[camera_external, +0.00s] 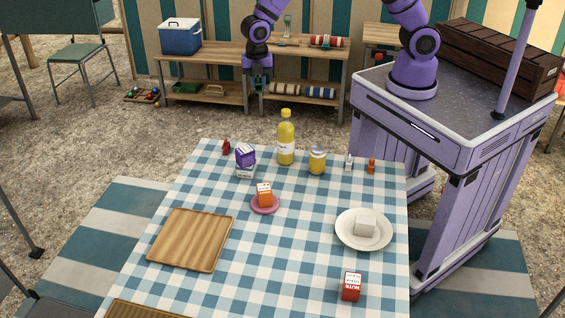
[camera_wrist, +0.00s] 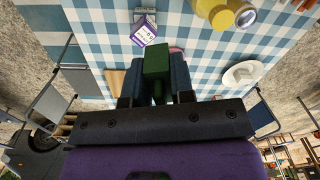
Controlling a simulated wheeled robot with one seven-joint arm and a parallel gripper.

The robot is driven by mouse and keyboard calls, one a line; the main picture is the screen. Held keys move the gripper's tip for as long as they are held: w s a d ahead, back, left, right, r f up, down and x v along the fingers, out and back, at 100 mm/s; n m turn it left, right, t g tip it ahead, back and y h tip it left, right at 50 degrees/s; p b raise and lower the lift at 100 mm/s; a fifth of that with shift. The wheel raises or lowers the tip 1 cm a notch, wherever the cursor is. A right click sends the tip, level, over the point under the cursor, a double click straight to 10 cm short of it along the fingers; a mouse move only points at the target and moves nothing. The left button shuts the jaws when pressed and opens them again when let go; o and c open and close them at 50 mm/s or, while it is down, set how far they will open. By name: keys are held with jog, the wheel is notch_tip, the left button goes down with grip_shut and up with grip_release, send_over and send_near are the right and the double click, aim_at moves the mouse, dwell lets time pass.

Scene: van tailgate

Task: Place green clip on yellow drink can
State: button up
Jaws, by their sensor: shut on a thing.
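My purple gripper (camera_external: 260,86) hangs in the air beyond the far edge of the table, above and left of the drinks. In the wrist view, my gripper (camera_wrist: 156,84) is shut on the green clip (camera_wrist: 157,58), which sits between the two dark fingers. The yellow drink can (camera_external: 317,160) stands upright on the checked tablecloth, just right of a yellow bottle. The can's silvery top shows in the wrist view (camera_wrist: 245,17) at the upper right, apart from the clip.
The yellow bottle (camera_external: 286,142) stands close beside the can. Purple and white boxes (camera_external: 245,156) stand to the left. Small clips (camera_external: 371,166) stand to the right. A plate (camera_external: 345,237), a wooden tray (camera_external: 176,243) and a red carton (camera_external: 351,286) are nearer.

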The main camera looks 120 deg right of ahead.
aim_at(317, 149)
jog(key=s+a+n, duration=1)
jog(key=s+a, duration=0.2)
jog(key=a, duration=0.4)
jog(key=shift+s+a+f, duration=0.1)
jog(key=shift+s+f, duration=0.05)
jog(key=shift+f, duration=4.55)
jog(key=shift+s+a+f, duration=0.1)
jog(key=shift+s+f, duration=0.05)
jog(key=shift+f, duration=4.5)
jog(key=shift+f, duration=0.1)
jog(key=o, duration=0.9)
